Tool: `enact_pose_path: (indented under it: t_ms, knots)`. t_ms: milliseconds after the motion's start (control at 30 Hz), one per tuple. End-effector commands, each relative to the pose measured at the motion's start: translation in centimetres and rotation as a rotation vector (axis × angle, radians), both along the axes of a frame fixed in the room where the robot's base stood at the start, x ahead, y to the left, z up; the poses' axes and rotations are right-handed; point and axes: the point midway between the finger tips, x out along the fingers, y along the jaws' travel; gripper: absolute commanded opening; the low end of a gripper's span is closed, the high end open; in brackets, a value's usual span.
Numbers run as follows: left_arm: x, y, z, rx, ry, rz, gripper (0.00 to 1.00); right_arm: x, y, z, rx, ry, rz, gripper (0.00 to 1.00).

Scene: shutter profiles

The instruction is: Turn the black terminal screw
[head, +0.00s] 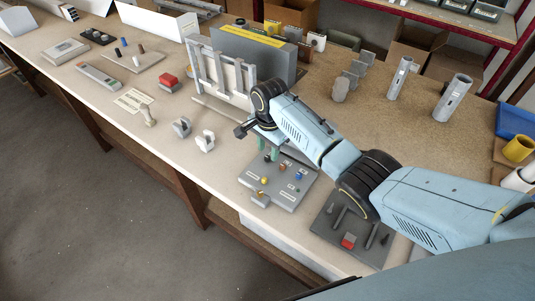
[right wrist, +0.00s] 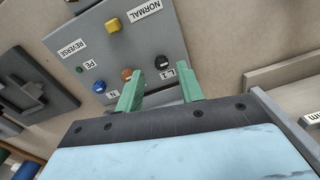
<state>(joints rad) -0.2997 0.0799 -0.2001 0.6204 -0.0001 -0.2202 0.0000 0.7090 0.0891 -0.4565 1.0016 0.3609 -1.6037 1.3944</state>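The grey terminal board (head: 287,197) lies on the bench below my right gripper (head: 268,150). It carries coloured terminals, a yellow knob (right wrist: 113,25) and printed labels. In the right wrist view a dark round screw (right wrist: 162,62) shows beside the L1 label, close to the tip of the right-hand green finger. An orange screw (right wrist: 127,74) is by the other fingertip, and a blue screw (right wrist: 99,86) is beside N. My right gripper (right wrist: 151,74) points down over the terminal row with its fingers apart and nothing visible between them. Contact with the dark screw cannot be told. My left gripper is not in view.
A grey frame stand (head: 222,75) stands behind the board. The bench front edge is close to the board.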

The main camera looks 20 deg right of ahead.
Motion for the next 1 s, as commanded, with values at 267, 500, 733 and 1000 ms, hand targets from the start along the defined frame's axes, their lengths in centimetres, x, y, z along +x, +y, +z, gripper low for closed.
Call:
enact_pose_path:
  t_ms: [267, 500, 733, 1000]
  knots:
    - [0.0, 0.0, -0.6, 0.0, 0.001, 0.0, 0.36, 0.1, 0.1, -2.6, 0.001, -0.002, 0.001, 0.38]
    - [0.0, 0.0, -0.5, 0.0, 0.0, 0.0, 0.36, 0.1, 0.1, -2.7, 0.0, -0.002, 0.001, 0.38]
    - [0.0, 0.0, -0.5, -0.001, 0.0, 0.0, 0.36, 0.1, 0.1, -2.7, 0.0, -0.002, 0.001, 0.14]
    - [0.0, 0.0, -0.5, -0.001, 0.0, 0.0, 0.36, 0.1, 0.0, -2.7, 0.0, -0.001, 0.003, 0.0]
